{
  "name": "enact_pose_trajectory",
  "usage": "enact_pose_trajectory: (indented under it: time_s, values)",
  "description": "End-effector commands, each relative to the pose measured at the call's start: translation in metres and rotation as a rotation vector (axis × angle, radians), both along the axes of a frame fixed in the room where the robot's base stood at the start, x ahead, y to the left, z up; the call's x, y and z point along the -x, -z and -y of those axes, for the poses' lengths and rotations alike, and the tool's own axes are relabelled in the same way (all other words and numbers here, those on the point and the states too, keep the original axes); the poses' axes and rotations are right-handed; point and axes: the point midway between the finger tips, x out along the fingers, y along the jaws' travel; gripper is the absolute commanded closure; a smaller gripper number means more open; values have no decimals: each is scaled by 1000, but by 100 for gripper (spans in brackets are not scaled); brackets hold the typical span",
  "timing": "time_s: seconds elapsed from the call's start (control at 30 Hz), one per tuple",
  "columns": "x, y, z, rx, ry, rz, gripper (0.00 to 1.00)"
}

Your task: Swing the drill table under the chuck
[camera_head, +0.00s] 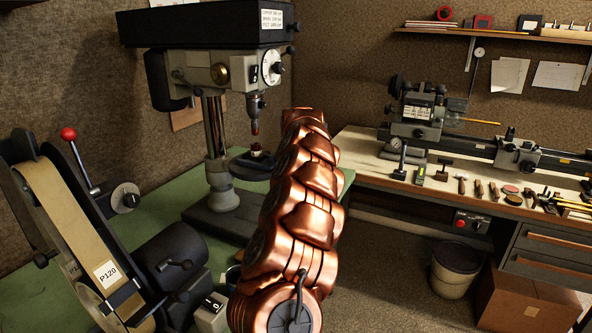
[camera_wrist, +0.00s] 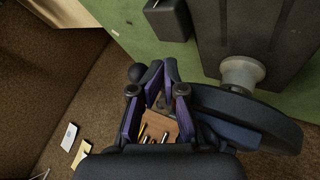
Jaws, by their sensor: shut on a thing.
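The drill table (camera_head: 243,166) is a dark round plate on the drill press, partly hidden by my copper-coloured arm. In the head view it shows below the chuck (camera_head: 254,104), which holds a bit; I cannot tell how exactly they line up. A small dark-red piece (camera_head: 256,150) shows above the plate. In the wrist view the drill table (camera_wrist: 270,122) lies right of my gripper (camera_wrist: 162,72). The fingers are drawn together at the tips, around what looks like the table's handle, with a dark ball knob (camera_wrist: 137,72) beside them. The head view hides my gripper.
The drill column (camera_head: 214,135) rises from a dark base on the green bench (camera_head: 160,205). A belt sander (camera_head: 75,235) stands at the left. A workbench with a lathe (camera_head: 440,135) and small tools is at the right. A cardboard box (camera_head: 525,300) and bin (camera_head: 455,272) stand on the floor.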

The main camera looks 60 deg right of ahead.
Motion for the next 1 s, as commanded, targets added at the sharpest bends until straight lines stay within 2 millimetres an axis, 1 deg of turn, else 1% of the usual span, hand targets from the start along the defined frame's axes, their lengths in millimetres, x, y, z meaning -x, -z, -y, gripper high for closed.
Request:
enact_pose_trajectory:
  time_s: [0.03, 0.3, 0.4, 0.7, 0.9, 1.0]
  values:
    - [1, 5, -3, 0, -1, 3, 100]
    - [6, 8, -18, 1, 0, 0, 100]
    - [15, -10, -22, 4, 2, 4, 100]
    - [44, -51, -40, 4, 3, 4, 100]
    - [57, -69, -47, 2, 3, 2, 100]
    - [60, -73, -49, 2, 3, 2, 100]
